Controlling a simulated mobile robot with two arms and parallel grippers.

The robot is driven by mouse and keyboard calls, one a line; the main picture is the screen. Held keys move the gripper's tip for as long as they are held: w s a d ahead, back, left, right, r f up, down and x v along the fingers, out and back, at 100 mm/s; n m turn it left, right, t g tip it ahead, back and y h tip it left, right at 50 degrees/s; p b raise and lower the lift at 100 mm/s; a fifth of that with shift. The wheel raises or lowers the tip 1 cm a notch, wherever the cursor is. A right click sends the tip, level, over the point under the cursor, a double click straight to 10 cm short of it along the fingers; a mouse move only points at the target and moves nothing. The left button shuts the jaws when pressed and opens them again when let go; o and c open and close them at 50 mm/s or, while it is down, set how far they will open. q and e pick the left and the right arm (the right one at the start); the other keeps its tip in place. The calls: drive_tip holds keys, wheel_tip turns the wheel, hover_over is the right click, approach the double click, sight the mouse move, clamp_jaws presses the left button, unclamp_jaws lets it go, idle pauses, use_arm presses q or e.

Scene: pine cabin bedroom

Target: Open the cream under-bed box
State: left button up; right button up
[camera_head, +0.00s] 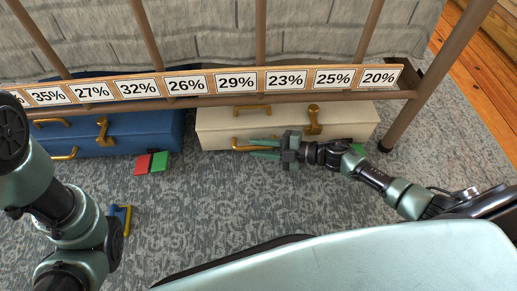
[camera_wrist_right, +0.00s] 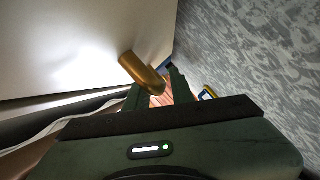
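The cream under-bed box (camera_head: 219,123) lies under the bed rail with its lid down. It has an upper brass handle (camera_head: 251,109), a brass latch (camera_head: 313,120) and a lower brass handle (camera_head: 241,145) at its front edge. My right gripper (camera_head: 264,148) is at the lower handle, its fingers apart and pointing left. In the right wrist view a brass bar (camera_wrist_right: 143,73) shows by the fingertips, beside the pale box wall; I cannot tell whether they touch it. My left arm is at the left, its gripper out of view.
A blue box (camera_head: 145,128) with brass fittings lies left of the cream one. A bed leg (camera_head: 408,110) stands right of it. Red (camera_head: 142,164) and green (camera_head: 160,161) pieces and a blue-and-yellow thing (camera_head: 121,218) lie on the carpet. A rail with percentage labels (camera_head: 235,82) crosses above.

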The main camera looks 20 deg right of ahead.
clamp_jaws()
idle(1.5)
